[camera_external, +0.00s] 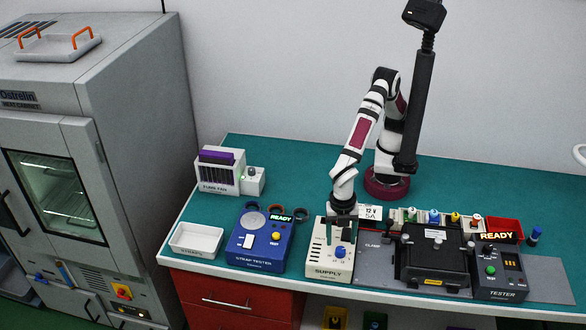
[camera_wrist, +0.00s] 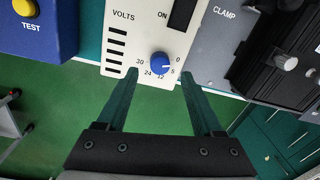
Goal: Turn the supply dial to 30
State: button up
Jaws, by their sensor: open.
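The supply (camera_external: 318,262) is a cream box at the front edge of the teal bench; its panel also shows in the wrist view (camera_wrist: 143,20). Its blue dial (camera_wrist: 159,62) is ringed by numbers including 0, 5, 12, 24 and 30. The dial's white mark appears to point to the right, near 5. The dial also shows small in the external view (camera_external: 340,251). My gripper (camera_wrist: 158,72) is open, with one green finger on each side of the dial and gaps between them. In the external view my gripper (camera_external: 342,229) is over the supply.
The blue strap tester (camera_external: 262,239) stands left of the supply. A grey plate with a clamp and black fixture (camera_external: 433,256) lies close on the right, then the tester (camera_external: 500,273). A white tray (camera_external: 196,240) is at far left. Open bench lies behind.

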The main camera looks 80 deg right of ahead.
aim_at(341, 249)
jog(key=shift+s+f, duration=0.1)
jog(key=shift+f, duration=1.9)
jog(key=shift+c, duration=0.2)
grip_shut()
